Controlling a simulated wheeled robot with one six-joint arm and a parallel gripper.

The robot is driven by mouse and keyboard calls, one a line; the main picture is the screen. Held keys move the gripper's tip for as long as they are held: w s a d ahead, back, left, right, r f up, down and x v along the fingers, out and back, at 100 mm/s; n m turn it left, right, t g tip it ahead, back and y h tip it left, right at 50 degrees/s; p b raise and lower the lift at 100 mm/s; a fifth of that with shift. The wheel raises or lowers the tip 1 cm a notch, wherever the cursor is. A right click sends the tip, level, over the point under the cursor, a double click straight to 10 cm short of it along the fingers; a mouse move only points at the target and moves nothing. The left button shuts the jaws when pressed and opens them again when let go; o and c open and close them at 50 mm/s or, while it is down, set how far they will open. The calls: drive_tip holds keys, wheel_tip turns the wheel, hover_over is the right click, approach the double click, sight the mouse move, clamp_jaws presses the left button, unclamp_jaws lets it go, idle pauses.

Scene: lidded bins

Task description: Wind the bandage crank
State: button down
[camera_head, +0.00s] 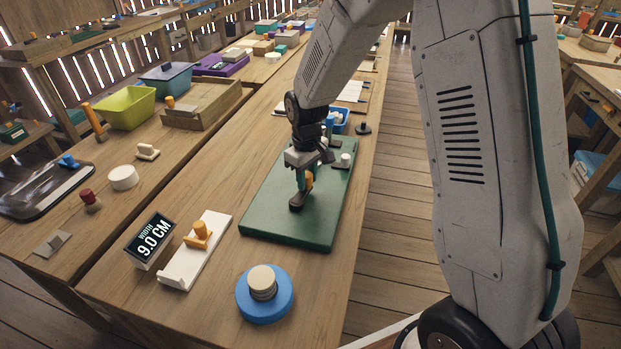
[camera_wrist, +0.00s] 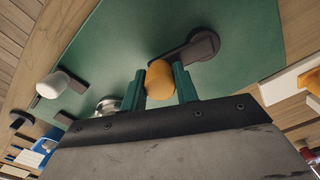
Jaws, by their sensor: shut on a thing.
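The bandage crank stands on a green board (camera_head: 270,218) on the bench. Its dark crank arm (camera_head: 297,204) lies low over the board and carries an orange knob (camera_head: 309,181). My gripper (camera_head: 304,182) points down and is shut on the orange knob. In the wrist view the knob (camera_wrist: 160,80) sits between my two green fingers, and the dark arm (camera_wrist: 190,55) runs from it to the upper right. A white roll (camera_wrist: 52,85) on a dark stub and a small metal piece (camera_wrist: 107,106) also show at the board's left there.
The bench's right edge runs close beside the board.

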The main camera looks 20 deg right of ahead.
drive_tip(key=c, duration=1.1)
unclamp_jaws()
drive_tip(key=shift+o, duration=0.2)
drive_tip(key=shift+r, duration=0.1)
wheel_tip(320, 180, up, 8)
drive_tip(key=shift+f, duration=0.15)
